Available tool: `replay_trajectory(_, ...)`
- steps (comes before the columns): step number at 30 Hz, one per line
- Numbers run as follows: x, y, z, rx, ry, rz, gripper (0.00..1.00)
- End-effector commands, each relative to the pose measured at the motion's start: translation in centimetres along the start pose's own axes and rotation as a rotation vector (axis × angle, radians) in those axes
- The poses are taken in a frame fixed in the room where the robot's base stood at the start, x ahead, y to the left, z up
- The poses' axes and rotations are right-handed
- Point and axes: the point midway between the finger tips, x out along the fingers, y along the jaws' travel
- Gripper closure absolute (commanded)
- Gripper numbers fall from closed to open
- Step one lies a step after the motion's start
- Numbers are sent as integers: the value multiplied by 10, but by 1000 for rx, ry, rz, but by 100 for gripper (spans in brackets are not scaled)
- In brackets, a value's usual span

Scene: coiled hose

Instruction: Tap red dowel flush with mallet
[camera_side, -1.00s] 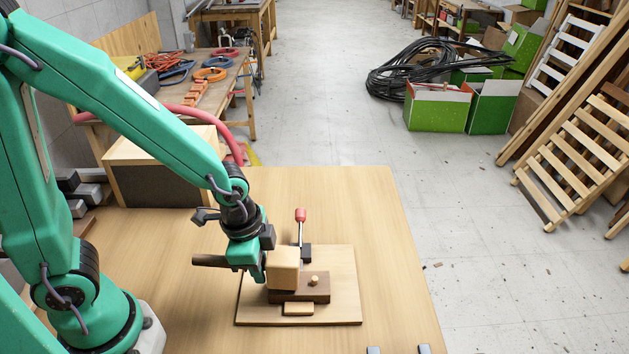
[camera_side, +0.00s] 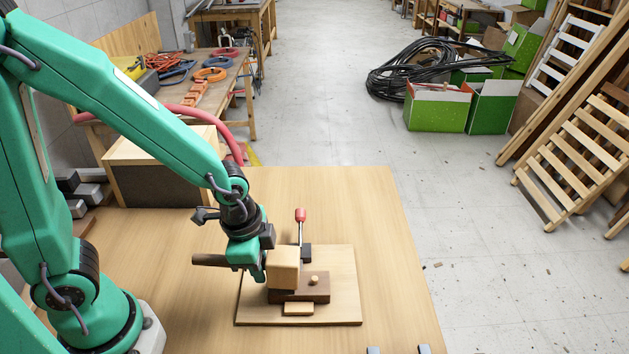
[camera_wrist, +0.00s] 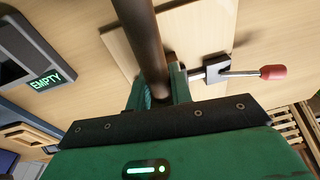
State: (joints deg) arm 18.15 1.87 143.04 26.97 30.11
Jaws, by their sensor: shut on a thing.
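My gripper (camera_side: 250,262) is shut on the brown handle of the mallet (camera_side: 210,260). The mallet's pale wooden head (camera_side: 283,269) is at the left part of a dark brown block (camera_side: 310,289); I cannot tell whether they touch. A pale dowel (camera_side: 314,280) sticks up from the block, right of the head. No red dowel shows; one may be hidden behind the mallet head. In the wrist view the dark mallet handle (camera_wrist: 142,35) runs up from between my jaws (camera_wrist: 157,92). The mallet head is not visible there.
The block sits on a pale board (camera_side: 345,290) with a small pale piece (camera_side: 299,308) in front. A red-handled clamp (camera_side: 300,215) stands behind it; its red grip shows in the wrist view (camera_wrist: 272,72). The table right of the board is clear.

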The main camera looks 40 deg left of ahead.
Motion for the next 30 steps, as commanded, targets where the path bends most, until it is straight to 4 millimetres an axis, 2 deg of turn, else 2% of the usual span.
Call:
replay_trajectory(3, 12, 1, 2, 0, -1, 1, 100)
replay_trajectory(19, -13, -2, -3, 0, 4, -2, 100)
replay_trajectory(30, -16, -2, -3, 0, 3, -2, 100)
